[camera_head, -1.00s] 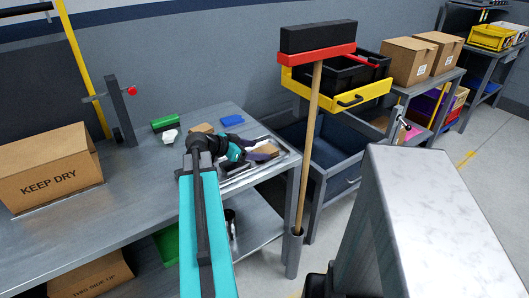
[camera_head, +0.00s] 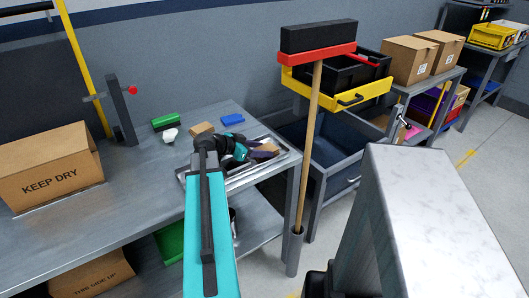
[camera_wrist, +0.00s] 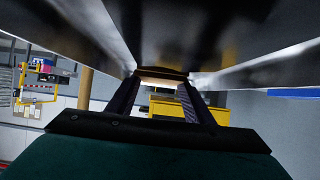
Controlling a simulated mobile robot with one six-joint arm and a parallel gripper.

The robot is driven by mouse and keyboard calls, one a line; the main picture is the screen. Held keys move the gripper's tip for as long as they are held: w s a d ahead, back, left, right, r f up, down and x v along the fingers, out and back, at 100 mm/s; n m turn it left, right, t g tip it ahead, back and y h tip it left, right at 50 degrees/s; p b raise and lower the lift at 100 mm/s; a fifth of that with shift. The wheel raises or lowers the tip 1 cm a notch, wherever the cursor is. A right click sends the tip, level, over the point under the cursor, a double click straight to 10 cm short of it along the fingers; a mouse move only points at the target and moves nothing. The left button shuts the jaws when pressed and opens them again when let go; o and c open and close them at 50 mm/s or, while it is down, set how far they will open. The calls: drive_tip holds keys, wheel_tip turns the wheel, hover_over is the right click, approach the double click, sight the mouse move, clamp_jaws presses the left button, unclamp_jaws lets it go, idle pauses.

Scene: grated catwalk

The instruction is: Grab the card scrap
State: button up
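The card scrap (camera_head: 268,148) is a small tan-brown piece at the tray at the right end of the metal bench. My gripper (camera_head: 263,154) reaches low over the tray from the left, its dark fingers right at the scrap. In the wrist view the fingers (camera_wrist: 160,92) stand well apart. A brown piece (camera_wrist: 160,76), likely the scrap, spans the space at their tips. I see no clear sign of a firm grip, and contact is hard to make out.
The shallow metal tray (camera_head: 284,160) has raised rims around my gripper. A tan block (camera_head: 201,129), a blue block (camera_head: 232,119), a green block (camera_head: 166,122) and a crumpled white piece (camera_head: 170,135) lie behind. A broom (camera_head: 310,140) stands upright at the bench's right corner.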

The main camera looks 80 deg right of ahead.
drive_tip(key=c, duration=0.4)
drive_tip(key=shift+r, duration=0.1)
drive_tip(key=shift+r+b, duration=0.35)
drive_tip(key=shift+r, duration=1.35)
drive_tip(key=w+a, duration=0.1)
drive_tip(key=a, duration=0.4)
drive_tip(key=w+a+b, duration=0.1)
drive_tip(key=a, duration=0.1)
drive_tip(key=shift+w+a+r, duration=0.2)
drive_tip(key=shift+w+r, duration=0.05)
drive_tip(key=shift+w, duration=0.1)
drive_tip(key=shift+w+a+f+b, duration=0.15)
drive_tip(key=shift+a+b, duration=0.2)
drive_tip(key=shift+b, duration=0.25)
drive_tip(key=a+b, duration=0.1)
drive_tip(key=w+a+b, duration=0.1)
drive_tip(key=b, duration=0.1)
drive_tip(key=shift+a+b, duration=0.1)
drive_tip(key=shift+b, duration=0.95)
drive_tip(key=b, duration=0.3)
drive_tip(key=shift+w+a+r, duration=0.2)
drive_tip(key=shift+a+r, duration=0.05)
drive_tip(key=shift+a, duration=0.1)
